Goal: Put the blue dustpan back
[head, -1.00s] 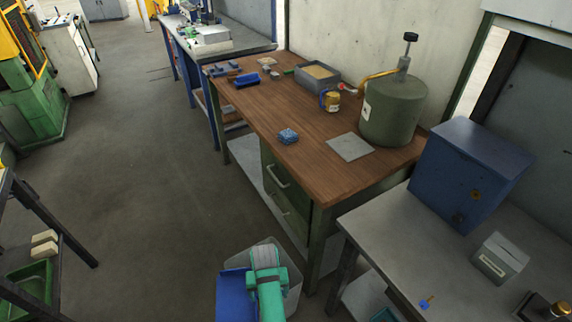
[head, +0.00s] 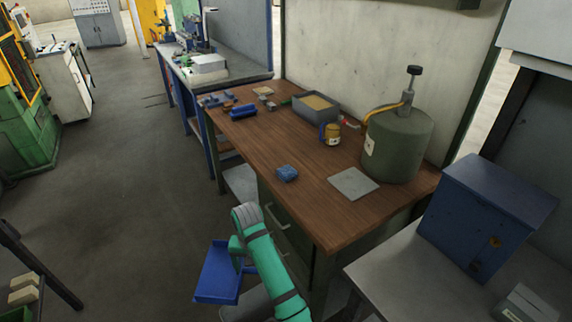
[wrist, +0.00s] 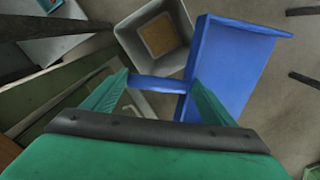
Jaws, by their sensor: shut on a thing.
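The blue dustpan (head: 220,273) hangs in the air in front of the wooden workbench, beside my green arm in the head view. In the wrist view the dustpan (wrist: 232,65) has its wide pan to the right, and its handle (wrist: 158,84) runs left between the fingertips. My gripper (wrist: 160,88) is shut on that handle.
A grey bin (wrist: 122,32) stands on the floor below the dustpan. A blue box (head: 485,215) stands on the grey table at right.

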